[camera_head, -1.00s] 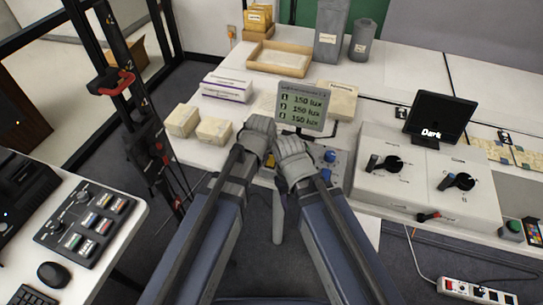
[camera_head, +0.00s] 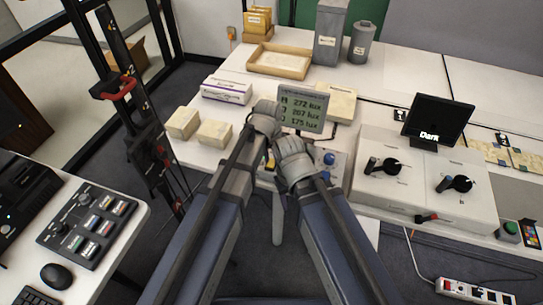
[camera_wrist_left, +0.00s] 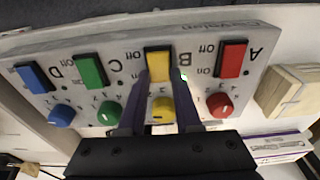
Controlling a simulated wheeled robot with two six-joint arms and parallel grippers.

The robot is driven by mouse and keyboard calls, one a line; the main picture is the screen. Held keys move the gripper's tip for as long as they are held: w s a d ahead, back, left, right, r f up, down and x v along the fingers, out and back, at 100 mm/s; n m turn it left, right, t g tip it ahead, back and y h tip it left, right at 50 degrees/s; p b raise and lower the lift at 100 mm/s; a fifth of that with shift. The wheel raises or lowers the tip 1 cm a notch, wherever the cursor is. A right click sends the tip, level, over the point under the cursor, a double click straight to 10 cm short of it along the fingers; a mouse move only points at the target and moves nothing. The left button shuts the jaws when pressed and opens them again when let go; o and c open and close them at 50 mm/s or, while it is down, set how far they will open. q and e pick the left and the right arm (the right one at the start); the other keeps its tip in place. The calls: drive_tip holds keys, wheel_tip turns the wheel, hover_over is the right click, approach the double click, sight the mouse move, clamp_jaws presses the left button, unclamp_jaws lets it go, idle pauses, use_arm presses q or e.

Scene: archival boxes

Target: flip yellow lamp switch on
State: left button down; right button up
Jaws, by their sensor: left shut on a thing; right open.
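In the left wrist view, a grey panel (camera_wrist_left: 130,50) carries red, yellow, green and blue rocker switches, each with a knob of the same colour. The yellow switch (camera_wrist_left: 158,62) is at B, with a small green light beside it. My left gripper (camera_wrist_left: 164,78) has its fingers at both sides of this switch, shut on it. The yellow knob (camera_wrist_left: 162,108) shows between the fingers. In the head view my left gripper (camera_head: 265,118) is in front of the display, and the arms hide most of the panel. My right gripper (camera_head: 293,155) is lower, beside it; its fingertips are unclear.
A display (camera_head: 303,108) reads about 272, 207 and 175 lux. A box with two black dials (camera_head: 425,185) stands at right. Pale blocks (camera_head: 214,133) and a white-purple box (camera_head: 227,89) lie left of the display. Another control panel (camera_head: 88,224) is at lower left.

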sight(271, 163)
idle(0.4)
use_arm(q)
drive_tip(key=c, duration=0.6)
unclamp_jaws()
wheel_tip(271, 163, up, 8)
drive_tip(key=p, duration=0.8)
drive_tip(key=shift+s, duration=0.35)
drive_tip(key=shift+a+f, duration=0.1)
drive_tip(key=shift+f, duration=0.1)
